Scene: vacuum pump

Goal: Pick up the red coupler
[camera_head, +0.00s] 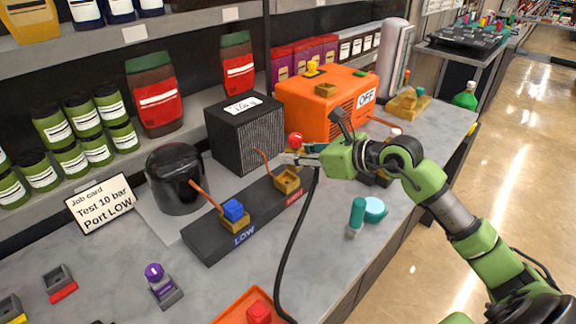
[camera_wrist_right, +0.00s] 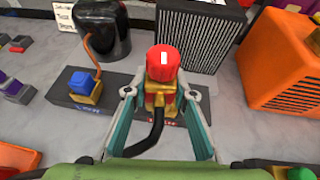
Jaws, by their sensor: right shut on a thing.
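The red coupler shows in the right wrist view (camera_wrist_right: 163,62) as a red cap with a white mark over a brass-coloured body, with a black hose beside it. Its red top shows in the head view (camera_head: 295,139). My right gripper (camera_head: 290,159) is shut on it; in the right wrist view the fingers (camera_wrist_right: 160,95) stand either side of the brass body. It is above or at the HIGH end of the dark port bar (camera_head: 210,246); contact with the bar is unclear. My left gripper is not in view.
A brass block (camera_head: 287,181) sits at HIGH; a blue cap (camera_head: 233,211) tops the LOW block. The black hose (camera_head: 289,245) hangs toward an orange tray (camera_head: 222,315) holding another red piece (camera_head: 258,313). An orange pump (camera_head: 318,105) and black box (camera_head: 243,138) stand behind.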

